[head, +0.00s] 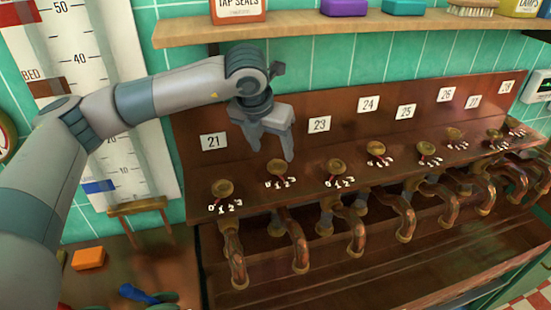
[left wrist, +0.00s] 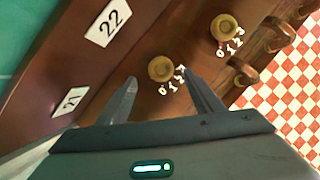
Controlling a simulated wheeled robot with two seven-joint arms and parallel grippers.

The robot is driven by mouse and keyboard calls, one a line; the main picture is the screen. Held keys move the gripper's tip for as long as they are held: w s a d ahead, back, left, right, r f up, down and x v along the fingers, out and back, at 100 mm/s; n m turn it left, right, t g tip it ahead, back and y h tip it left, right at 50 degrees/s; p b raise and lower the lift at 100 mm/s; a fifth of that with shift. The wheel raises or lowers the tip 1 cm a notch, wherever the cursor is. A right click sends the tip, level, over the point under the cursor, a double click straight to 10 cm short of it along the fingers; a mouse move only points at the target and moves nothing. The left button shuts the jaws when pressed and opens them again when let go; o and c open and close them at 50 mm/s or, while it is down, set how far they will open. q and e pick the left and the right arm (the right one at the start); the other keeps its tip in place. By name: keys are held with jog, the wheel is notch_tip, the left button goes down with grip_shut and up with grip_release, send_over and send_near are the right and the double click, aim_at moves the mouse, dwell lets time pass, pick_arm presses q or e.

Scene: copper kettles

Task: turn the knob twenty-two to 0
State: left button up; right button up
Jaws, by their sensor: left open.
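Knob twenty-two (head: 277,167) is a round brass knob on the brown panel, with white digits printed beside it. In the left wrist view it is the nearer knob (left wrist: 161,68), below the "22" plate (left wrist: 109,22). My left gripper (head: 271,154) is open and points down just above and behind this knob, hiding the "22" plate in the head view. In the left wrist view its fingertips (left wrist: 161,76) lie on either side of the knob; I see no contact. I cannot tell which digit the knob points to. My right gripper is not in view.
Similar knobs stand close by: twenty-one (head: 222,187) to the left and twenty-three (head: 335,166) to the right. Copper pipes (head: 300,250) curve out below the row. A wooden shelf (head: 300,30) with boxes hangs above. An orange block (head: 88,258) lies at lower left.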

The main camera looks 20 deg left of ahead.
aim_at(277, 164)
pick_arm(q)
jog(key=shift+p+x, duration=1.55)
jog(key=shift+x, duration=1.6)
jog(key=shift+c, duration=0.7)
jog(key=c, duration=0.9)
